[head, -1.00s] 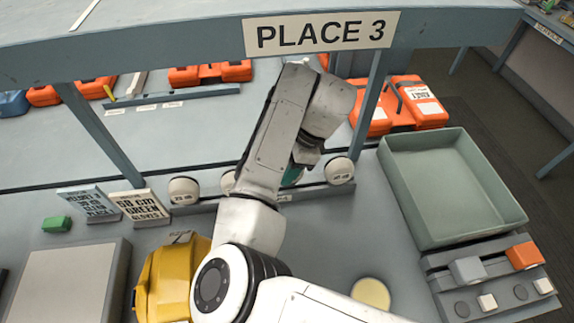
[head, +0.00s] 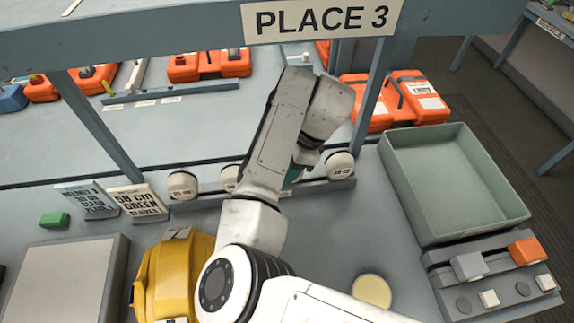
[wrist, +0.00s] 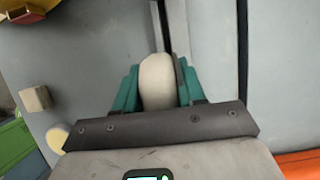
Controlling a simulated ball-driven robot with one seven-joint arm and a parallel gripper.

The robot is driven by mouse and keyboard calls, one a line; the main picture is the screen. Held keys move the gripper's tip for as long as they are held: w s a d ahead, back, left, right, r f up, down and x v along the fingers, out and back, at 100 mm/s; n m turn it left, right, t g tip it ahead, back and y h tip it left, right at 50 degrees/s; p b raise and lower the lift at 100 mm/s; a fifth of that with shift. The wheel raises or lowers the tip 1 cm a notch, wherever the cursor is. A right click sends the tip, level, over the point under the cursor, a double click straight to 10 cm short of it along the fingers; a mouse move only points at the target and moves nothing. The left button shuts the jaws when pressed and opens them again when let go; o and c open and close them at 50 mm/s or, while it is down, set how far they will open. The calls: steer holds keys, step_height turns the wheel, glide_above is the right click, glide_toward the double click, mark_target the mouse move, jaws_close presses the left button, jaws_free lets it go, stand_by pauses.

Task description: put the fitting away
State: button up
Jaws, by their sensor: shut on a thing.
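My gripper (wrist: 156,88) has teal fingers and is shut on a cream, rounded fitting (wrist: 157,80) in the wrist view. In the head view my own arm hides most of the gripper; a bit of teal finger (head: 292,177) shows at the grey rack (head: 313,188). The held fitting is hidden there. Cream round fittings with small labels stand along this rack: one at the left (head: 183,185), one beside my arm (head: 229,178) and one at the right (head: 340,165). I cannot tell whether the held fitting touches the rack.
A green-grey tray (head: 392,165) stands at the right, with a switch panel (head: 437,273) in front. A yellow helmet-like object (head: 165,270) is beside my arm. Two sign cards (head: 137,203) stand left of the rack. A frame bears the PLACE 3 sign (head: 320,20). Orange cases (head: 420,95) lie behind.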

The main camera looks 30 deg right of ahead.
steer(key=shift+f, duration=0.6)
steer(key=o, duration=1.1)
steer(key=shift+c, duration=0.2)
steer(key=v, duration=1)
steer(key=shift+r, duration=0.25)
steer(key=shift+d+r, duration=0.1)
steer(key=shift+r, duration=0.05)
steer(key=shift+s, duration=0.1)
